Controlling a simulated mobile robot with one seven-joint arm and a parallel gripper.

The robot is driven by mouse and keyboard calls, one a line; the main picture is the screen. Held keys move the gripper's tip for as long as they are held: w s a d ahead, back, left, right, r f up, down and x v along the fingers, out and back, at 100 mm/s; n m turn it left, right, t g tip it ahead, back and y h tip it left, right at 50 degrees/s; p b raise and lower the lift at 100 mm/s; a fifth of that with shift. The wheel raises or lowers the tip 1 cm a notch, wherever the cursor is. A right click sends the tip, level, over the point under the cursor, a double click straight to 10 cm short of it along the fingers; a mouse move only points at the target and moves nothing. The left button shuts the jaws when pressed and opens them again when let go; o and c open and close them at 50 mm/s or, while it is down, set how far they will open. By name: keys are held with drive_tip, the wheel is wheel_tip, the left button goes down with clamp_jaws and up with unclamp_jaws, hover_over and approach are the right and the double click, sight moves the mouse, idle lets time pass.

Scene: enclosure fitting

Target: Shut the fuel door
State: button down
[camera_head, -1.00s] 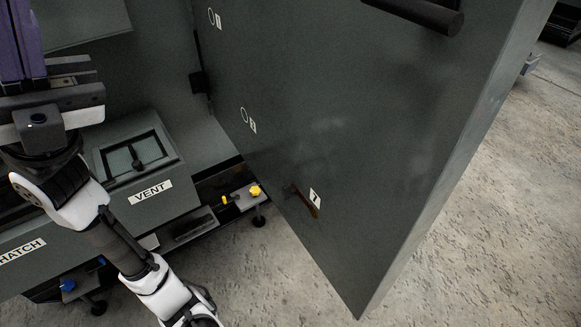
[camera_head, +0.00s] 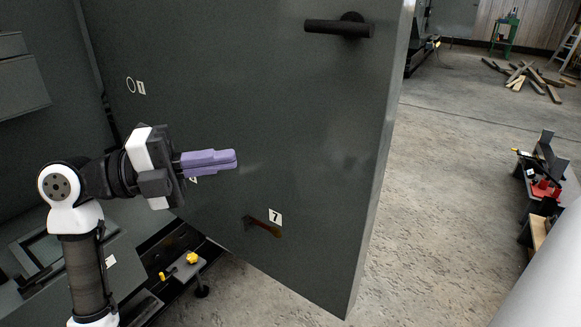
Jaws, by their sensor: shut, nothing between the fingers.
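A large grey door (camera_head: 330,130) stands swung open and fills the middle of the view. A dark lever handle (camera_head: 338,27) sits near its top right edge. White labels mark its face, one reading "7" (camera_head: 275,217); no fuel label is readable, so I cannot tell whether this is the fuel door. My gripper (camera_head: 235,159) has purple fingers, pressed together and empty, pointing right. It is in front of the door's left part, covering part of a label; I cannot tell whether it touches the face.
A grey framed panel (camera_head: 38,252) is at the lower left, partly behind my arm. A yellow knob (camera_head: 192,258) sits on a low bracket under the door. Open concrete floor (camera_head: 460,190) lies to the right, with a low stand of tools (camera_head: 545,185) and scattered planks (camera_head: 525,77).

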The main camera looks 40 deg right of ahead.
drive_tip(key=f, duration=0.1)
drive_tip(key=p, duration=0.4)
approach(328, 148)
drive_tip(key=shift+y, duration=0.4)
drive_tip(key=x, duration=0.5)
drive_tip(key=shift+s+a+r, duration=0.15)
drive_tip(key=shift+s+r, duration=0.25)
drive_tip(key=shift+s, duration=0.05)
drive_tip(key=shift+w+d+f, duration=0.15)
drive_tip(key=shift+w+d, duration=0.05)
drive_tip(key=shift+d, duration=0.4)
drive_tip(key=shift+d, duration=0.1)
